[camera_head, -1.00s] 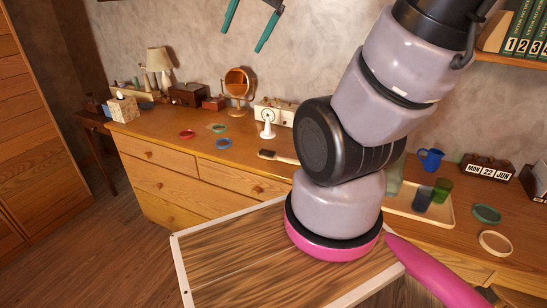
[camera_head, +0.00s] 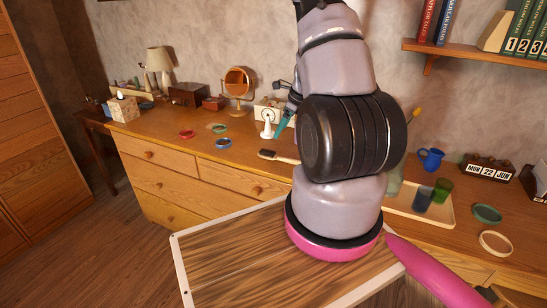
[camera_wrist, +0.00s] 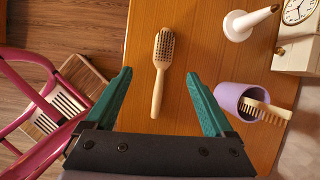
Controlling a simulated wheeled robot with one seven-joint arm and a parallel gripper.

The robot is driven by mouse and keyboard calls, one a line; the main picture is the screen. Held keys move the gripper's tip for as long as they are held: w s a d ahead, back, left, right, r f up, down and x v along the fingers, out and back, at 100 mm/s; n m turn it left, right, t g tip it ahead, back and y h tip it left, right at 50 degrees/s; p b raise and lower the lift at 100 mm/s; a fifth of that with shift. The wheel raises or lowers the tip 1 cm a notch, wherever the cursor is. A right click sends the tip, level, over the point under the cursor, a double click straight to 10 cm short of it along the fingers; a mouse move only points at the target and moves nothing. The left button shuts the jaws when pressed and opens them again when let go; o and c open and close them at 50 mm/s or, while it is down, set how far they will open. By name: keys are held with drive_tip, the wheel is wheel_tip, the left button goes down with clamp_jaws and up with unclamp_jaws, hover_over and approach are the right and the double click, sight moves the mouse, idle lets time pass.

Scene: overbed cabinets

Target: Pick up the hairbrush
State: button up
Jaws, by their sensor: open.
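The hairbrush (camera_wrist: 163,50) lies on the wooden dresser top, with a pale wooden handle and a dark bristled pad facing up. It also shows in the head view (camera_head: 278,156), left of my arm, which partly hides it there. My gripper (camera_wrist: 158,75) is open with nothing between its teal fingers. In the wrist view the brush lies between the fingers in the picture, its handle toward the gripper base. In the head view my gripper (camera_head: 281,128) is partly hidden by my arm and appears above the dresser, behind the brush.
In the wrist view a purple cup (camera_wrist: 228,97) holding a pale bristled brush (camera_wrist: 266,110) stands close to the right finger. Several coloured rings and a round mirror (camera_head: 239,82) are farther left.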

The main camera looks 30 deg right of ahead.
hover_over(274, 153)
drive_tip(key=s+d, duration=0.2)
drive_tip(key=shift+m, duration=0.3)
drive_tip(key=f, duration=0.6)
drive_tip(key=shift+s+a, duration=0.15)
drive_tip(key=shift+a, duration=0.1)
drive_tip(key=shift+d+x, duration=0.1)
drive_tip(key=shift+x, duration=1.45)
drive_tip(key=shift+d+x, duration=0.15)
drive_tip(key=shift+x, duration=1.4)
clamp_jaws()
